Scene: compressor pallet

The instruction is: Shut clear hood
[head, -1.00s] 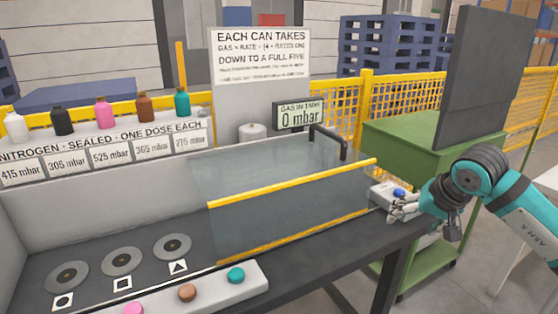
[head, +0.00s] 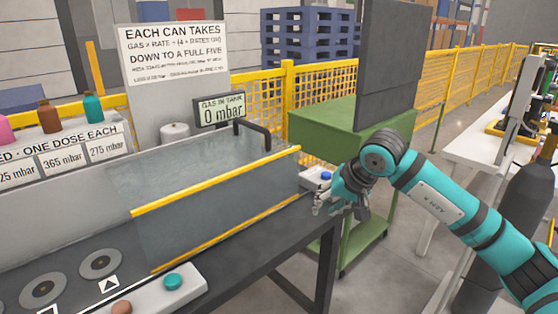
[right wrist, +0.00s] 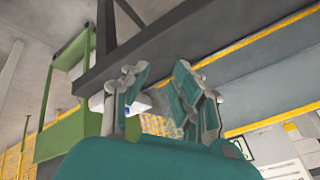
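The clear hood (head: 215,205) sits over the right part of the dark bench. It is a see-through grey panel with a yellow strip along its top front edge and another along its bottom. A black handle (head: 253,133) stands at its back right. My right gripper (head: 326,206) is off the bench's right end, just in front of a small white box with a blue button (head: 316,178). In the right wrist view its fingers (right wrist: 167,98) are apart with nothing between them. My left gripper is out of view.
Round grey pads (head: 100,264) and a strip with coloured buttons (head: 172,282) lie left of the hood. A green cart (head: 345,235) with a dark upright panel (head: 390,65) stands behind my right gripper. Coloured bottles (head: 93,107) stand at the back left.

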